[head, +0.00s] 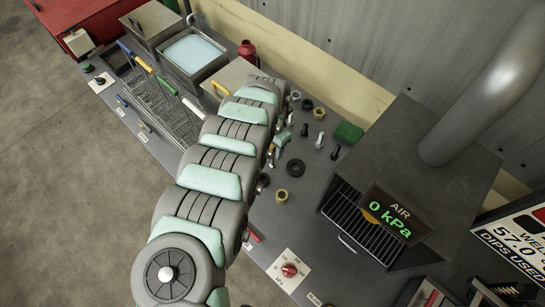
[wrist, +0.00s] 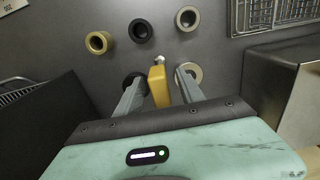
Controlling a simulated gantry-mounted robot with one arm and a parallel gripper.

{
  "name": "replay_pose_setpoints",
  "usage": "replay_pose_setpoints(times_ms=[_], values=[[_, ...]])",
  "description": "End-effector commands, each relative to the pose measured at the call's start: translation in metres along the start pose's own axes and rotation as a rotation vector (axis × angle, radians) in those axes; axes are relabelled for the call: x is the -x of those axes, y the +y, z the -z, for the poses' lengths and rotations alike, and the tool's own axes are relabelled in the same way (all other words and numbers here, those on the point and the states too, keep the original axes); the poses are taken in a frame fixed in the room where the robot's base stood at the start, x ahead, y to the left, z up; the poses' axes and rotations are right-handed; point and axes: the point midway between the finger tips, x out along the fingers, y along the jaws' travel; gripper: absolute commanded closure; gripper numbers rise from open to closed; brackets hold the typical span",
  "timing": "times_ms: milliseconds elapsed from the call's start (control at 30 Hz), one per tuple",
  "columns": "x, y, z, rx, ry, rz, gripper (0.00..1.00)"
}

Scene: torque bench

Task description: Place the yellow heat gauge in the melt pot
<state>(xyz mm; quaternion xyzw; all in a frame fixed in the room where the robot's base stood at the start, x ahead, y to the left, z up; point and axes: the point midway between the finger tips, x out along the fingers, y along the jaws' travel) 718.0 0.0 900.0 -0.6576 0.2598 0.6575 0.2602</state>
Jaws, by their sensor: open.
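A yellow block-shaped piece with a pale knob at its far end, which looks like the heat gauge (wrist: 158,88), is in the wrist view. It lies between the two spread fingers of my gripper (wrist: 160,74), with a gap on each side. My gripper is open and not closed on it. In the head view my arm hides most of the gripper and gauge. I cannot surely pick out the melt pot.
Rings lie near the fingers, including a gold one (wrist: 97,42), a black one (wrist: 140,30) and a cream one (wrist: 187,18). At the back left stand a tray of pale blue liquid (head: 192,53), a wire rack (head: 160,105) and a red bottle (head: 248,52).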

Motion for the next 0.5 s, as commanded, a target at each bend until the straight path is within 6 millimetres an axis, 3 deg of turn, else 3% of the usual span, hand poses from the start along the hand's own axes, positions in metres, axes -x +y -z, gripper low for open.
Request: replay_pose_setpoints(times_ms=[100,500], values=[[0.0008,-0.0003,0.0001,0.0,0.0,0.001,0.55],[0.0008,-0.0001,0.0,0.0,0.0,0.0,0.87]])
